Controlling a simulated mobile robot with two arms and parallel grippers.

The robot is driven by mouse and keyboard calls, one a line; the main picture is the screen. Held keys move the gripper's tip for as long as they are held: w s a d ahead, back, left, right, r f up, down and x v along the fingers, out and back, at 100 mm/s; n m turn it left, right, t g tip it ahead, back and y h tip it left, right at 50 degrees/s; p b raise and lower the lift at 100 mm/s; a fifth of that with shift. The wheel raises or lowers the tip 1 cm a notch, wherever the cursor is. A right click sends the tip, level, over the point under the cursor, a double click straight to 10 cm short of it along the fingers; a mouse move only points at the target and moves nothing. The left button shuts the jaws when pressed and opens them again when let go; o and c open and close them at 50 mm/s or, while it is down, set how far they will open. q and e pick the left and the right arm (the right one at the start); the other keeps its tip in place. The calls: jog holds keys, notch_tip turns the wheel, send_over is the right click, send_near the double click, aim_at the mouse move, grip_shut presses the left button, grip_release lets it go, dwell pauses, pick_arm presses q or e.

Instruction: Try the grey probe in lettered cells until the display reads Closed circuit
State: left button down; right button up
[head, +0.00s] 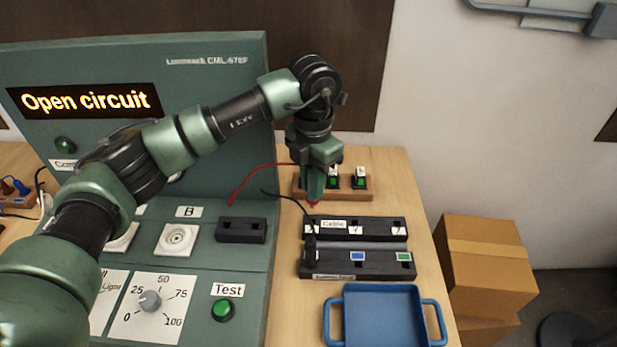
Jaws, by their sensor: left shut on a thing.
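The display (85,101) on the green tester panel reads "Open circuit". My left gripper (314,190) points down above the table behind the black cable block (380,229). It is shut on what looks like the red probe (312,204); only a small red tip shows below the fingers, and a red lead runs to it. A dark grey probe (310,246) stands upright at the left end of the black blocks, with a dark lead. White marks lie along the cable block, too small to read. My right gripper is not in view.
A wooden rack (362,189) with green-and-white pieces stands close behind my left gripper. A blue tray (382,315) lies in front of the blocks. The panel has a socket labelled B (177,239), a dial (150,301) and a green Test button (223,310). Cardboard boxes (490,270) stand right.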

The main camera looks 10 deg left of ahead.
aim_at(312, 207)
pick_arm(q)
jog(key=shift+f+b, duration=1.15)
jog(key=shift+f, duration=1.2)
jog(key=shift+f+b, duration=0.7)
jog(key=shift+f, duration=0.15)
jog(key=shift+f+b, duration=0.55)
jog(key=shift+b, duration=0.1)
jog(key=c, duration=1.2)
grip_release()
jog(key=shift+c, duration=0.2)
jog(key=shift+r, duration=0.1)
notch_tip(312, 207, up, 8)
jog(key=shift+f+b, duration=0.2)
jog(key=shift+b, duration=0.55)
jog(key=shift+s, duration=0.1)
